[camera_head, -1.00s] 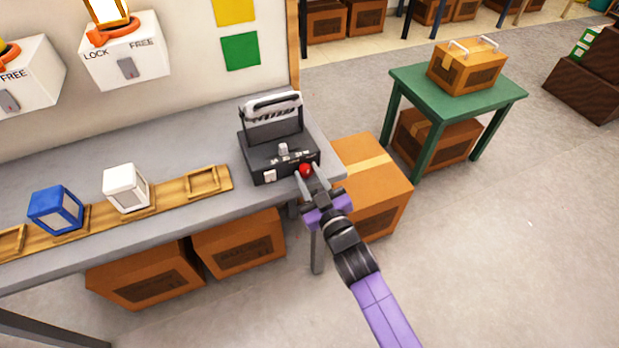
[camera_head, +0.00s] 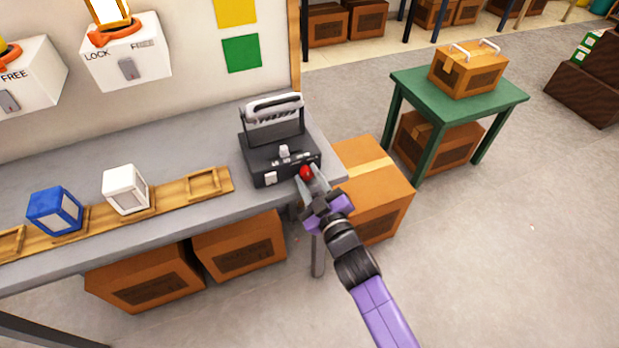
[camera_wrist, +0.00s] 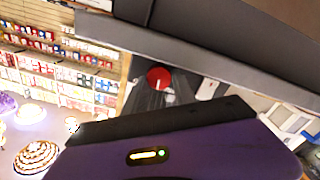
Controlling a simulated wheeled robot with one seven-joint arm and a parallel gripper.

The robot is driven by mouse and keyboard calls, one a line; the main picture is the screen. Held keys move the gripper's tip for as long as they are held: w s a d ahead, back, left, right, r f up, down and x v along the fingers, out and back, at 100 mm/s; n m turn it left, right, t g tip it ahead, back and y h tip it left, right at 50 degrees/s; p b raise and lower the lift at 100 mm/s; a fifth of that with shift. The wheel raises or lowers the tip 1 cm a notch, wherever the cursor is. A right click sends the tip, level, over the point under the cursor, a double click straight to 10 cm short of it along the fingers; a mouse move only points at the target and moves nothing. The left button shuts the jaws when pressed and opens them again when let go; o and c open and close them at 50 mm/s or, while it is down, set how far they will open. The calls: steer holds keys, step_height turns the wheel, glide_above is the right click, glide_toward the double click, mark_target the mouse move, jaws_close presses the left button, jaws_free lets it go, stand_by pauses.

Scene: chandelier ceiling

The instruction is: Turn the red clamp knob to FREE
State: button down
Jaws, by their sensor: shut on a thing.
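The red clamp knob (camera_head: 306,172) is on the front right corner of a black device (camera_head: 262,156) on the grey bench. My gripper (camera_head: 310,180) has its fingers on either side of the knob and is shut on it. In the wrist view the knob (camera_wrist: 158,77) shows as a red disc with a pale mark, beyond the blurred grey fingers. The fingers hide part of the knob in the head view. Lettering on the device's front is too small to read.
A white cube (camera_head: 126,189) and a blue cube (camera_head: 56,210) sit in a wooden rack (camera_head: 175,195) to the left. LOCK/FREE boxes (camera_head: 126,62) hang on the wall. A cardboard box (camera_head: 375,195) stands close beside the bench; a green table (camera_head: 480,100) is farther right.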

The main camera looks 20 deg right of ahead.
steer(key=c, duration=1)
jaws_free()
steer(key=shift+s, duration=0.15)
steer(key=shift+s, duration=3.8)
